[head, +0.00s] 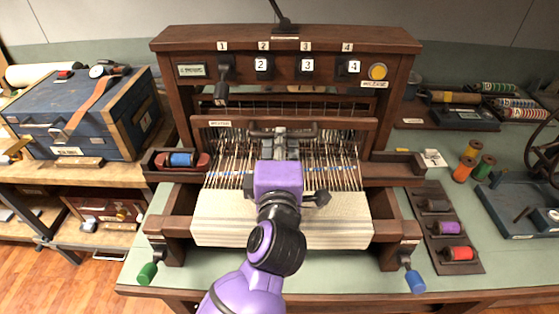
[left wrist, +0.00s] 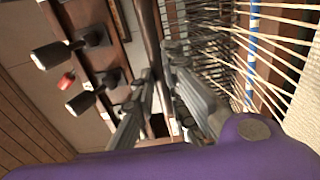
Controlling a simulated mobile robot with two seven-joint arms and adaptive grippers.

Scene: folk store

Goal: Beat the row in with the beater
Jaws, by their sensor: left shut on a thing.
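The loom's beater (head: 220,122) is a brown wooden bar across the warp, with a dark handle (head: 305,129) at its middle. My left gripper (head: 281,138) is shut on this handle, reaching in from the front over the cloth. In the left wrist view its two grey fingers (left wrist: 163,90) flank the beater's brown bar (left wrist: 152,35); the contact itself is partly hidden. A blue weft row (head: 229,173) crosses the pale warp threads between the beater and the striped cream cloth (head: 285,228); my wrist hides its middle. My right gripper is not in view.
A shuttle with blue thread (head: 181,160) lies in the loom's left side tray. Numbered levers (head: 307,66) stand on the upper beam; lever 1 hangs lower. A green-handled crank (head: 147,272) and blue-handled crank (head: 414,280) flank the front. Spools (head: 446,228) lie at right.

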